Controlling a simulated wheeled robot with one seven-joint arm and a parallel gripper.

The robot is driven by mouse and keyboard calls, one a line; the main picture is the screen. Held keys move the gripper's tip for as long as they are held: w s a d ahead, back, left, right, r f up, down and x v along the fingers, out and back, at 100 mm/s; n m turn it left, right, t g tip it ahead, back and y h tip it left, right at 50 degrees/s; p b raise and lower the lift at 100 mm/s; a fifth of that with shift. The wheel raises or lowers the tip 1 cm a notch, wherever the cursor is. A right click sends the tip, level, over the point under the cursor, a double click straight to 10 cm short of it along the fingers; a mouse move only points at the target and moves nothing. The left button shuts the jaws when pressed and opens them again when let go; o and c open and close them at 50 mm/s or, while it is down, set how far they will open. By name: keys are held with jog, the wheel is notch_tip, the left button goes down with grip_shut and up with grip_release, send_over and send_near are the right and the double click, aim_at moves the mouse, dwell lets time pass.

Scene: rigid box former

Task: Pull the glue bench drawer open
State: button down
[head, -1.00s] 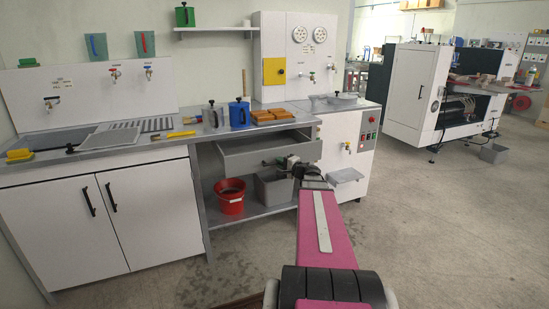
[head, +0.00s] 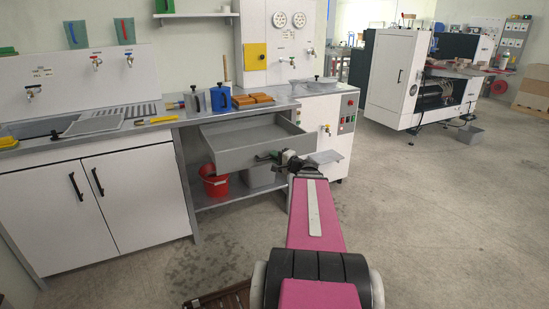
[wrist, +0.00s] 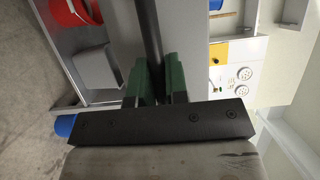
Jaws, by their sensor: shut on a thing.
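The glue bench drawer (head: 250,157) is a grey tray-like drawer under the worktop. It stands pulled out, with its empty-looking inside showing from above. My gripper (head: 276,158) is at the drawer's front face, shut on the dark bar handle. In the wrist view the handle (wrist: 149,30) runs as a dark bar between the green fingers of my gripper (wrist: 156,82). The exact contact is partly hidden by the fingers and the wrist.
A red bucket (head: 213,184) and a grey bin (head: 262,177) stand on the shelf below the drawer. The worktop holds a blue container (head: 220,98) and orange-brown blocks (head: 252,99). A closed white cupboard (head: 100,200) is at left.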

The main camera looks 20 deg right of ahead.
jog(key=c, duration=1.1)
grip_release()
jog(key=shift+c, duration=0.2)
jog(key=v, duration=1)
jog(key=shift+s+d, duration=0.25)
jog(key=shift+s, duration=0.1)
jog(key=s+a+f+n+g+h, duration=0.2)
jog(key=a+f+n+g, duration=0.4)
jog(key=a, duration=0.8)
jog(key=s+a+f+n+g+h, duration=0.2)
jog(key=a+f+n+g+h, duration=0.3)
jog(key=a+f+g, duration=0.5)
jog(key=a+f+n, duration=0.2)
jog(key=a+f, duration=0.1)
jog(key=a, duration=0.1)
jog(key=shift+s+a+f, duration=0.35)
